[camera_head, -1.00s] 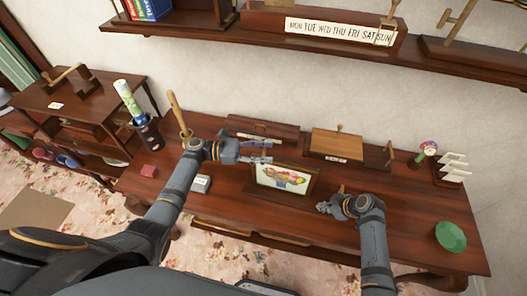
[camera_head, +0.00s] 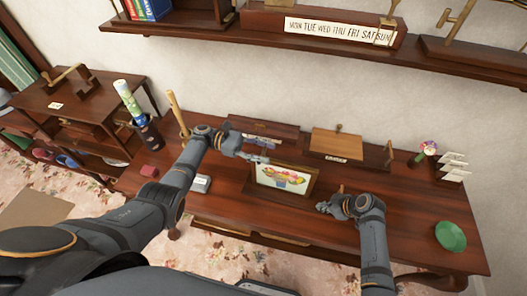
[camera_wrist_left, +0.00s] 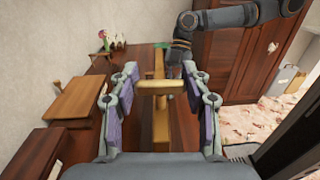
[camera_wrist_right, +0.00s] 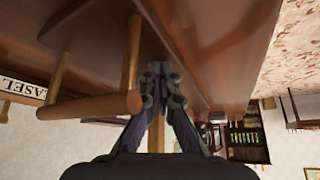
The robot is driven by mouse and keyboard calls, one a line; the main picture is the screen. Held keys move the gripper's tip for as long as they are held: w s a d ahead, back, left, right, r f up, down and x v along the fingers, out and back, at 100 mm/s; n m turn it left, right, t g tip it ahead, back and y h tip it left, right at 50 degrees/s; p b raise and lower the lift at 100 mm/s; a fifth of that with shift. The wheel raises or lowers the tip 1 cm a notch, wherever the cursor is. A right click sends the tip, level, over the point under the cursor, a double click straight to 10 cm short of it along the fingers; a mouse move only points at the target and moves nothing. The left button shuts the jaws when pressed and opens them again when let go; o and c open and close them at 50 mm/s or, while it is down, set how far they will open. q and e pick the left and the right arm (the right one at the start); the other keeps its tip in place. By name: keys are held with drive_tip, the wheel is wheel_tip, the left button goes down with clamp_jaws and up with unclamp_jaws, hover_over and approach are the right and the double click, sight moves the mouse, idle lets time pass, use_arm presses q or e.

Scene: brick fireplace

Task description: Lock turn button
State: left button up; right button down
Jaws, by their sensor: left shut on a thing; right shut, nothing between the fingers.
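A framed flower picture (camera_head: 284,177) stands upright on the wooden desk. My left gripper (camera_head: 266,160) is at its upper left edge in the head view. In the left wrist view, my left gripper (camera_wrist_left: 162,88) is shut on a short, light wooden crosspiece (camera_wrist_left: 160,87), which looks like the turn button. The crosspiece lies across a narrow wooden strip (camera_wrist_left: 160,125). My right gripper (camera_head: 322,207) is low over the desk, right of the picture. In the right wrist view its fingertips (camera_wrist_right: 158,72) are together and empty, beside a wooden bar on pegs (camera_wrist_right: 90,107).
A wooden box (camera_head: 336,144) and a flower ornament (camera_head: 425,150) stand behind on the desk (camera_head: 400,220). The desk's right front is mostly clear.

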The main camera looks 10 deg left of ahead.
use_arm(q)
drive_tip(key=o, duration=1.2)
drive_tip(key=shift+f, duration=0.1)
use_arm(e)
drive_tip(key=shift+s+f, duration=0.1)
drive_tip(key=shift+f, duration=0.05)
use_arm(q)
drive_tip(key=shift+w+a, duration=0.15)
drive_tip(key=shift+a, duration=3.6)
use_arm(e)
drive_tip(key=shift+d, duration=0.1)
